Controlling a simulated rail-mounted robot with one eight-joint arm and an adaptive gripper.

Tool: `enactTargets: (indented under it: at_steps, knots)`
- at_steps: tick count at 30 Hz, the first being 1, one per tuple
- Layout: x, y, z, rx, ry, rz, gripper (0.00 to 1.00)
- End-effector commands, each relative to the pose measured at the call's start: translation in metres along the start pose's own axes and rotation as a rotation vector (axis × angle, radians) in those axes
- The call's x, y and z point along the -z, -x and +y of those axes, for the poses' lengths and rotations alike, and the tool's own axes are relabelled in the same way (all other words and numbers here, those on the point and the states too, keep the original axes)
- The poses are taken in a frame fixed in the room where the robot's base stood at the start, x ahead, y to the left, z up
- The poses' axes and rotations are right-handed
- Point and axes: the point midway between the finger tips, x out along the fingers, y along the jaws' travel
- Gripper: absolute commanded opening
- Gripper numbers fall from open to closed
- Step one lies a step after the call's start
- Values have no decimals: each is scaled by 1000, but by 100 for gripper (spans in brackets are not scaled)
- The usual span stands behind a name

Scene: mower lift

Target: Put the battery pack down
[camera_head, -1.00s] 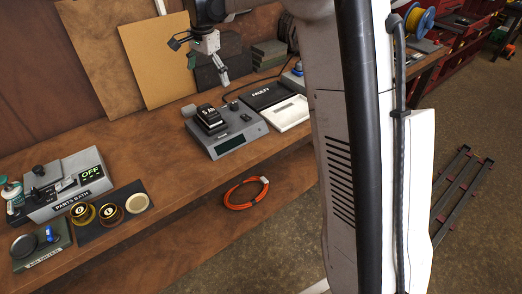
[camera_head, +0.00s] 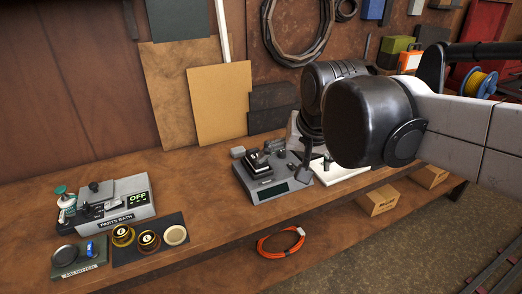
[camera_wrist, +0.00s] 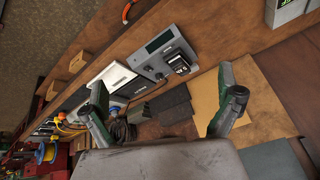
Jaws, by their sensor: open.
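The battery pack (camera_head: 258,164), a small black block, rests on the grey bench unit (camera_head: 282,188) with a dark display on its front. In the wrist view the battery pack (camera_wrist: 178,64) sits on the same grey unit (camera_wrist: 150,50), beyond my fingers and clear of them. My gripper (camera_wrist: 166,95) is open, its two green-and-grey fingers wide apart with nothing held between them. In the head view my arm hangs over the right of the unit and hides part of the bench there, so the fingertips are hard to make out.
A white tray (camera_head: 338,173) stands right of the unit. The parts bath (camera_head: 110,205), several round tins (camera_head: 148,240) and an air-driver tray (camera_head: 80,257) are at the left. Panels lean on the wall behind. The bench between bath and unit is clear.

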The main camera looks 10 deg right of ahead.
Motion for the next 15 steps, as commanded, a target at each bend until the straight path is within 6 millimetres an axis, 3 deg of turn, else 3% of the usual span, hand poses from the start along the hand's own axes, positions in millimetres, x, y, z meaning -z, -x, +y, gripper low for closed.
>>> enactTargets:
  at_steps: [1, 6, 10, 15]
  knots:
    - [-17, 2, 5, 4, 34, 14, 100]
    - [-62, 3, 20, 16, 160, 71, 100]
    - [-89, 0, 28, 20, 238, 106, 100]
    - [-107, -4, 34, 21, 294, 132, 100]
